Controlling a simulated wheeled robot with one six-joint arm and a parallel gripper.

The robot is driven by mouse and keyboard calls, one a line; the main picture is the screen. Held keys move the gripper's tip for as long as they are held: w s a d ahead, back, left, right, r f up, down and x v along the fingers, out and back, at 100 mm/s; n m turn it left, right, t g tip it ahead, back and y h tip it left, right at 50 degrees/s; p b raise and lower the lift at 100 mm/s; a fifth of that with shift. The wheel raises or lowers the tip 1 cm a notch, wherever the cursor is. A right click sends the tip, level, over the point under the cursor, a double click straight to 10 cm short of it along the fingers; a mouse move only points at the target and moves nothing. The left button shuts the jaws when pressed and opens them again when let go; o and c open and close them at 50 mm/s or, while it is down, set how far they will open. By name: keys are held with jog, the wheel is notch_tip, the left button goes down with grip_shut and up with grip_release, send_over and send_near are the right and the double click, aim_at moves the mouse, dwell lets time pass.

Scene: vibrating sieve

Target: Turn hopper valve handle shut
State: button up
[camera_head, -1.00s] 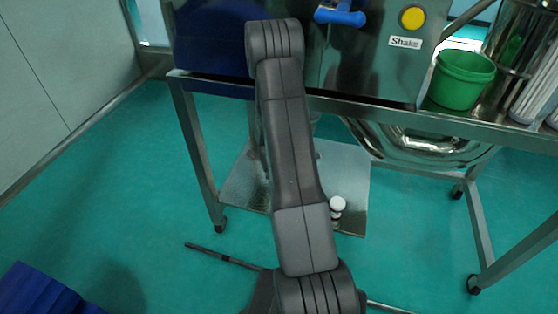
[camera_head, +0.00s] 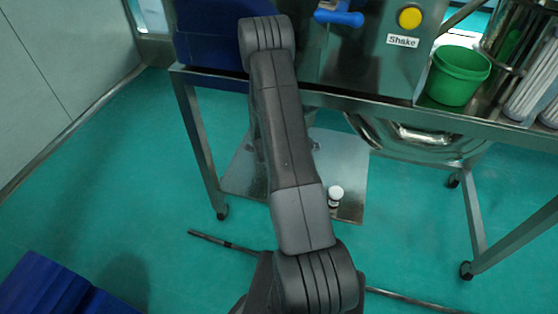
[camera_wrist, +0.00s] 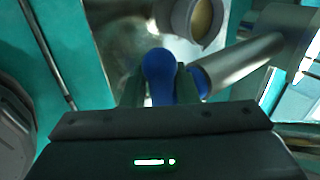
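In the wrist view a blue handle with a rounded end (camera_wrist: 160,72) stands between the two dark fingers of my gripper (camera_wrist: 161,88). The fingers lie close against both its sides and appear shut on it. A silver pipe (camera_wrist: 240,65) is just right of it, and a round metal opening with a yellowish inside (camera_wrist: 200,18) is behind. In the head view a blue handle (camera_head: 338,14) shows at the top on the grey cabinet; I cannot tell if it is the same one. My gripper is out of the head view.
The grey cabinet (camera_head: 375,60) carries a yellow button (camera_head: 410,18) labelled "Shake". A green bucket (camera_head: 457,77) stands on the metal bench (camera_head: 390,106). A small white-topped item (camera_head: 335,193) rests on the lower plate. Blue blocks (camera_head: 45,285) lie at lower left; the green floor is otherwise fairly open.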

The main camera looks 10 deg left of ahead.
jog(key=shift+s+r, duration=0.2)
jog(key=shift+r, duration=0.3)
jog(key=p+v, duration=0.2)
jog(key=v, duration=1)
jog(key=shift+s+r, duration=0.25)
jog(key=shift+r, duration=0.05)
jog(key=shift+f, duration=0.1)
jog(key=b+x, duration=0.2)
jog(key=x, duration=1.1)
jog(key=shift+w+f, duration=0.2)
jog(key=shift+f, duration=0.1)
jog(key=shift+r, duration=0.1)
